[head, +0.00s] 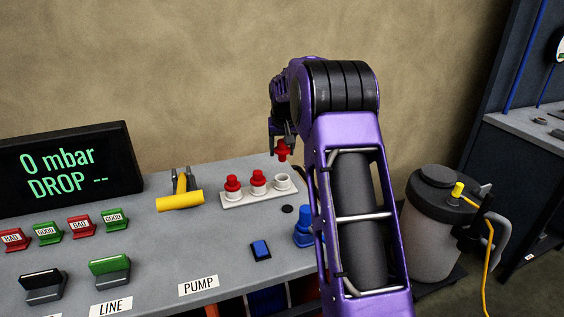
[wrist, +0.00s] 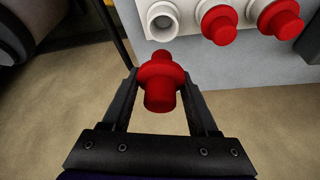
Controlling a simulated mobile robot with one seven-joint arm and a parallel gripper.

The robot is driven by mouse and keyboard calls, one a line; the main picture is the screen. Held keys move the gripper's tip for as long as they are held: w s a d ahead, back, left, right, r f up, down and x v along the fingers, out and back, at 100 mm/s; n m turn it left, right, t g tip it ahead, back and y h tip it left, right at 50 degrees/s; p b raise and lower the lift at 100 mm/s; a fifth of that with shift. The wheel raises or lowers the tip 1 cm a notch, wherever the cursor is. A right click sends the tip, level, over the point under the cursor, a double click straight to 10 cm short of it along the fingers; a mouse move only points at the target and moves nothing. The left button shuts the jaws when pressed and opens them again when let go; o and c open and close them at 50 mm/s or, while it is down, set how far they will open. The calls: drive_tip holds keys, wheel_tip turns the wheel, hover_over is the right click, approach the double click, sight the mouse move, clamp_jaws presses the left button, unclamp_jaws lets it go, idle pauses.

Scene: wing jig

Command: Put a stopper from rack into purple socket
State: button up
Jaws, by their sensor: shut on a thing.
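My gripper (head: 282,140) is shut on a red stopper (head: 283,151) and holds it above the back right edge of the bench. In the wrist view the held stopper (wrist: 160,82) sits between the two black fingers. The white rack (head: 260,191) stands on the bench, with two red stoppers in its left and middle places (head: 233,186) (head: 258,180). Its right place (head: 281,181) is an empty white socket, also seen in the wrist view as an empty ring (wrist: 162,20). No purple socket shows in either view; my arm hides part of the bench.
A yellow-handled tool (head: 180,200) lies left of the rack. A blue knob (head: 304,228) and a blue switch (head: 261,250) are in front of it. A display (head: 66,170) reads "0 mbar DROP --". A grey canister (head: 437,225) stands on the floor at right.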

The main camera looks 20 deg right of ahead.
drive_tip(key=shift+r+p, duration=0.3)
drive_tip(key=shift+r, duration=1.6)
drive_tip(key=shift+s+a, duration=0.1)
